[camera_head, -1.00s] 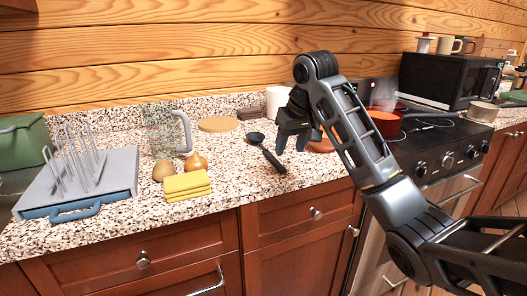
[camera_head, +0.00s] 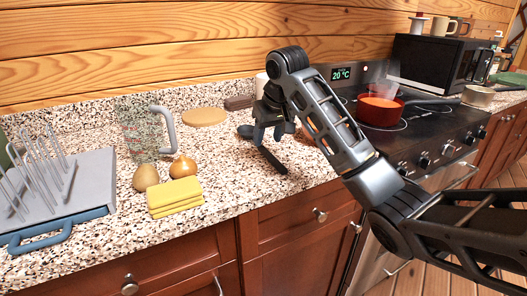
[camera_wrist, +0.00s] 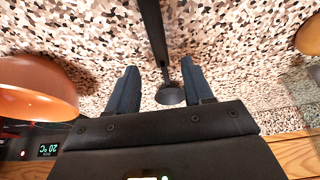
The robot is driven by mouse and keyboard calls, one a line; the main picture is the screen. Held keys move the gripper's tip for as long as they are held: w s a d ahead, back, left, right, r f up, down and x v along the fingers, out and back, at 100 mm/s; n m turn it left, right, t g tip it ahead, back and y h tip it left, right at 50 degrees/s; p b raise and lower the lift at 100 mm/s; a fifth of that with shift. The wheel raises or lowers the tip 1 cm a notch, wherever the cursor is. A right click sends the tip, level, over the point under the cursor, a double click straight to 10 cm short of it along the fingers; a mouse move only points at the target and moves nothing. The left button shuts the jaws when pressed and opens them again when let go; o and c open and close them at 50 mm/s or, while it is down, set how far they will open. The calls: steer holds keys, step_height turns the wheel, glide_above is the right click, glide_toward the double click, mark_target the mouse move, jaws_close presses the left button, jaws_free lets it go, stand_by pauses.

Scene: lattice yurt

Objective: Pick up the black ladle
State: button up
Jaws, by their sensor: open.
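The black ladle (camera_head: 272,160) lies on the speckled counter, its handle toward the front edge and its bowl partly hidden behind my gripper in the head view. My gripper (camera_head: 268,135) is open and empty, pointing down over the ladle. In the wrist view the two fingertips of my gripper (camera_wrist: 157,80) are on either side of the handle, apart from it. The exact height above the counter is hard to tell.
Yellow folded cloths (camera_head: 175,196), an onion (camera_head: 183,167), a clear pitcher (camera_head: 140,130) and a dish rack (camera_head: 75,185) are to the left. The stove with a red pan (camera_head: 380,112) is right.

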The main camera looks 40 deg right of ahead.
mark_target(264, 149)
steer(key=shift+x, duration=1.9)
steer(key=shift+a, duration=0.1)
steer(key=shift+f, duration=0.1)
jaws_close()
